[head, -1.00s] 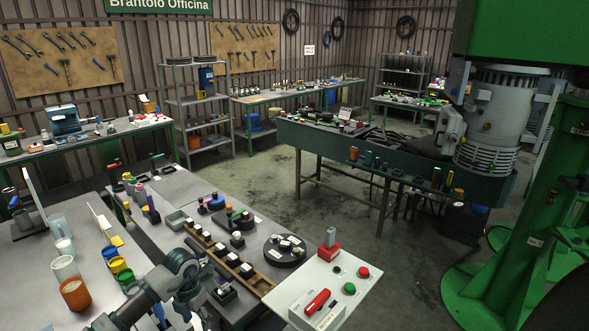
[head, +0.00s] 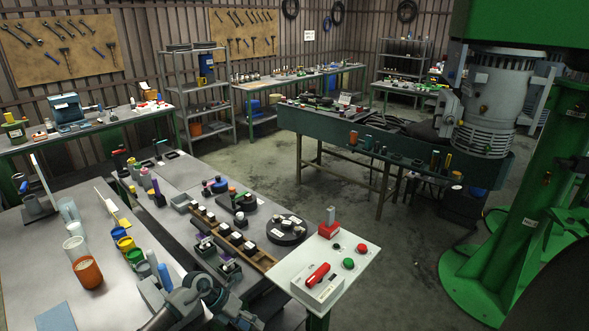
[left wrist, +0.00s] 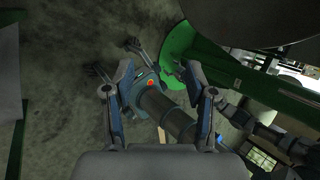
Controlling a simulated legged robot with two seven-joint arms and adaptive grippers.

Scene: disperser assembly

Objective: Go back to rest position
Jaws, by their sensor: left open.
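My left gripper (head: 238,316) is at the bottom edge of the head view, below the near bench and left of the white control panel, partly cut off by the frame. In the left wrist view, my left gripper (left wrist: 158,68) has its two fingers spread, with nothing held between them. Beyond them is another arm part with a blue joint and a red dot, with finger-like parts over the floor. It looks like my right arm, but its jaw state is unclear.
The near left table (head: 40,265) carries cups, including an orange one (head: 88,271). A wooden rack (head: 262,261) and black round base (head: 286,230) stand on the bench. The white control panel (head: 350,253) has red and green buttons. Open floor (head: 410,275) lies right, before the green machine (head: 545,200).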

